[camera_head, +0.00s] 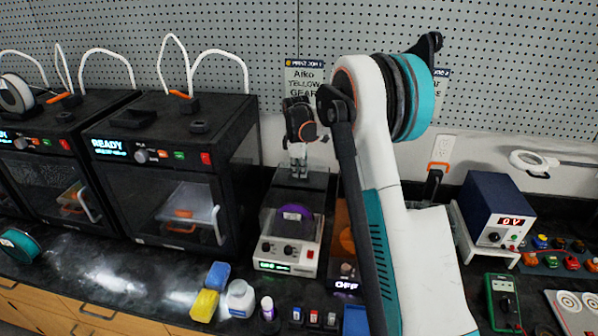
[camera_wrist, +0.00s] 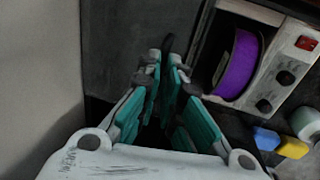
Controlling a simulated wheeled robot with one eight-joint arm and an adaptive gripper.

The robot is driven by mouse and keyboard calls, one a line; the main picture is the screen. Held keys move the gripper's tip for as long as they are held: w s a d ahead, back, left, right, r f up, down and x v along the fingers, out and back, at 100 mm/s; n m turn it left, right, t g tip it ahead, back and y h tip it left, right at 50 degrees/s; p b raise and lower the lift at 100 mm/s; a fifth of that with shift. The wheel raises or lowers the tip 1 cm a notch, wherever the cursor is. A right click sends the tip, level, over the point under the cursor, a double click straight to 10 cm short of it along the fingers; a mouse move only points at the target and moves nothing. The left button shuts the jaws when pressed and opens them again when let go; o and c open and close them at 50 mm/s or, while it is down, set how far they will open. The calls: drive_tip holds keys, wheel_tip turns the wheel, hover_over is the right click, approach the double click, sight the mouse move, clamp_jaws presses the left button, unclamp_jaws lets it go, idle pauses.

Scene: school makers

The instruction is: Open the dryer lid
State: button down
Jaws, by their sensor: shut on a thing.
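The dryer (camera_head: 286,256) is a white-fronted box with knobs and a green display, standing on the black counter. A purple spool (camera_head: 293,221) shows inside it, and also in the wrist view (camera_wrist: 238,66). My gripper (camera_head: 299,174) reaches down from above to the rear top of the dryer. In the wrist view my gripper's teal-padded fingers (camera_wrist: 166,56) are close together on a thin dark part by the lid's edge. The gripped part is mostly hidden by the fingers.
A black 3D printer (camera_head: 165,190) stands close on the left. A second unit with an orange spool (camera_head: 347,240) is on the right, partly behind my arm.

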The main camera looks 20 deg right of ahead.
drive_tip(key=c, duration=1.7)
unclamp_jaws()
drive_tip(key=shift+f, duration=0.1)
drive_tip(key=r, duration=0.4)
drive_tip(key=s+a+r, duration=0.1)
drive_tip(key=r, duration=0.3)
drive_tip(key=s+r, duration=0.1)
drive_tip(key=r, duration=0.3)
drive_tip(key=shift+a, duration=0.15)
